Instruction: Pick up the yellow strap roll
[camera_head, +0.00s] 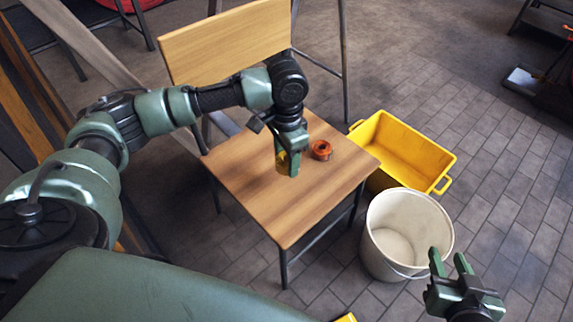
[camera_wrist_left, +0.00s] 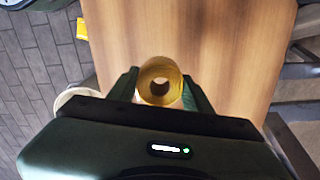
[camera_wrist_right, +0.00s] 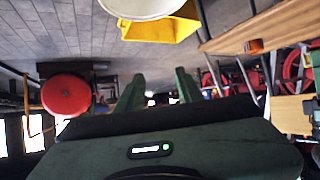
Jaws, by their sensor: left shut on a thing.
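The yellow strap roll (camera_wrist_left: 160,81) sits between the two fingers of my left gripper (camera_wrist_left: 163,88) in the left wrist view, its round hole facing the camera. In the head view my left gripper (camera_head: 289,160) is over the wooden chair seat, shut on the roll (camera_head: 282,163), which is mostly hidden by the fingers. I cannot tell whether the roll touches the seat. My right gripper (camera_head: 451,266) is open and empty at the lower right, beside the white bucket; its fingers also show in the right wrist view (camera_wrist_right: 158,92).
An orange roll (camera_head: 321,150) lies on the chair seat (camera_head: 290,215), right of my left gripper. A yellow bin (camera_head: 408,147) and a white bucket (camera_head: 408,228) stand on the floor right of the chair. The chair back (camera_head: 226,45) rises behind.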

